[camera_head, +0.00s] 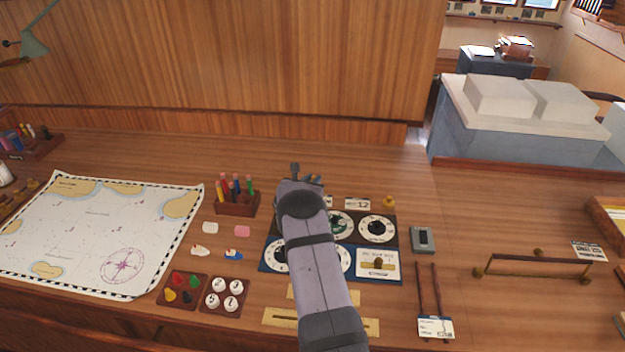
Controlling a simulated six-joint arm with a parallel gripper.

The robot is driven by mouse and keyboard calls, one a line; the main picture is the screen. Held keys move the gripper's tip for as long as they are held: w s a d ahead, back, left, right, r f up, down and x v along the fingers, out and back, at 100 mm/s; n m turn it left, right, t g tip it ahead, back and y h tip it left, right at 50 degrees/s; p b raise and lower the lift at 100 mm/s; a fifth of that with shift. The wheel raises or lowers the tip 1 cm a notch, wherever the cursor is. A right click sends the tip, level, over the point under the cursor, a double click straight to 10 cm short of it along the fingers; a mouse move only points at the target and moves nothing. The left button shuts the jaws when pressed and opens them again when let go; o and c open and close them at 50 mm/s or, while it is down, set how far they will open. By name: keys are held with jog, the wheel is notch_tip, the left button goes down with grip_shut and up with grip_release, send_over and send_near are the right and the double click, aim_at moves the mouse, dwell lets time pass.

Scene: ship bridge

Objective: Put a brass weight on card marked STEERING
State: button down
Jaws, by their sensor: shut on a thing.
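My arm reaches from the bottom edge up over the middle of the desk, and its own links cover my gripper, so I cannot see the jaws or what is between them. A small brass weight (389,201) stands on the desk just behind the right dial. A small white card (357,203) beside it reads something like 12. Another white card (435,328) lies at the lower ends of two dark rods, and one more card (588,250) is at the far right. Their print is too small to read, so I cannot tell which is marked STEERING.
Dial panels (376,228) lie under and beside my arm, with a white plate (378,275) bearing a brass piece. A chart (95,235), a pen holder (237,205) and trays of tokens (226,296) are left. A brass-ended rail (538,266) is right. Bare desk lies between rods and rail.

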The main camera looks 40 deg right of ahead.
jog(key=shift+f+b, duration=0.8)
jog(key=shift+f, duration=1.95)
jog(key=shift+b, duration=0.45)
jog(key=shift+f+b, duration=0.5)
jog(key=shift+b, duration=0.15)
dwell(0.4)
jog(key=c, duration=1.6)
grip_release()
jog(key=shift+f, duration=0.1)
jog(key=shift+s+a, duration=0.1)
